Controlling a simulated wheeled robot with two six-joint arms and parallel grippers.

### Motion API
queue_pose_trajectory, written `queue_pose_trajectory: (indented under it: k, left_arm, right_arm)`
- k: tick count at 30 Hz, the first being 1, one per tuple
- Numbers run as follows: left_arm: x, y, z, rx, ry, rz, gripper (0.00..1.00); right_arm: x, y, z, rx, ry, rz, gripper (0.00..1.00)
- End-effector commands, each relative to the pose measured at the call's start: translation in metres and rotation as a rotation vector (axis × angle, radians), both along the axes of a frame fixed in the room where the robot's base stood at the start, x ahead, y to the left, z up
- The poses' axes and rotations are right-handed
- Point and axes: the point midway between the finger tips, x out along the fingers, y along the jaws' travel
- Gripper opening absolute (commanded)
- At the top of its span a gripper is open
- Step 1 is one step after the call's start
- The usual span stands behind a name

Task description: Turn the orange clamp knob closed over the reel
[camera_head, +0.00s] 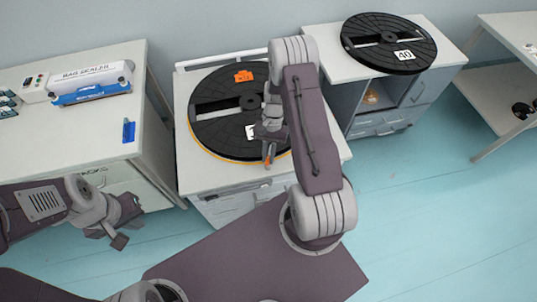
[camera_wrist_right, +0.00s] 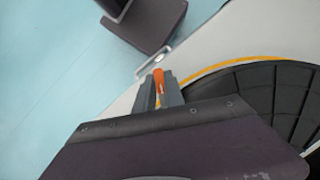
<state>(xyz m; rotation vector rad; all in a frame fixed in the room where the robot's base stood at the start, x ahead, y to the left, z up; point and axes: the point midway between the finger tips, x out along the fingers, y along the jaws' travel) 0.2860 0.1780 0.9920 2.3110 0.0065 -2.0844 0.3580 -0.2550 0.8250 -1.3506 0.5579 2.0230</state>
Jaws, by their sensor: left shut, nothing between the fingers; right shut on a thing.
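The black reel (camera_head: 225,144) lies flat on the white-topped station (camera_head: 183,85), with a yellow-orange rim under its edge. The orange clamp knob (camera_wrist_right: 158,78) shows between the fingers of my right gripper (camera_wrist_right: 160,92) in the right wrist view. In the head view a bit of orange shows at the tips of my right gripper (camera_head: 269,152), at the reel's front right edge; most of the knob is hidden there. My right gripper is shut on the knob. My left gripper (camera_head: 120,238) is shut and empty, low at the left, away from the reel.
An orange tag (camera_head: 244,76) sits on the reel's far part. A second black reel (camera_head: 362,30) marked 40 lies on the cabinet at the right. The left table (camera_head: 100,142) carries a blue and white bag sealer (camera_head: 90,91). Blue floor is open at the right.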

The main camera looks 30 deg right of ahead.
Motion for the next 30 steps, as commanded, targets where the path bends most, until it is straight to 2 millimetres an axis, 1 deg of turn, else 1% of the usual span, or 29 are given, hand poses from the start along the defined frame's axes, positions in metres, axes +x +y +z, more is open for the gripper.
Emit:
queue_pose_trajectory:
  k: [6,15,21,30]
  left_arm:
    - [0.0000,0.0000,0.0030,0.000,0.000,0.000,0.00]
    - [0.0000,0.0000,0.0048,0.000,0.000,0.000,0.00]
    - [0.0000,0.0000,0.0054,0.000,0.000,0.000,0.00]
    - [0.0000,0.0000,0.0057,0.000,0.000,0.000,0.00]
  right_arm:
    - [0.0014,0.0013,0.0007,-0.001,0.000,0.190,0.00]
    - [0.0016,0.0023,0.0003,0.000,0.000,0.384,0.00]
    - [0.0017,0.0028,0.0002,0.001,-0.001,0.459,0.00]
    - [0.0016,0.0026,0.0001,0.000,0.000,0.497,0.00]
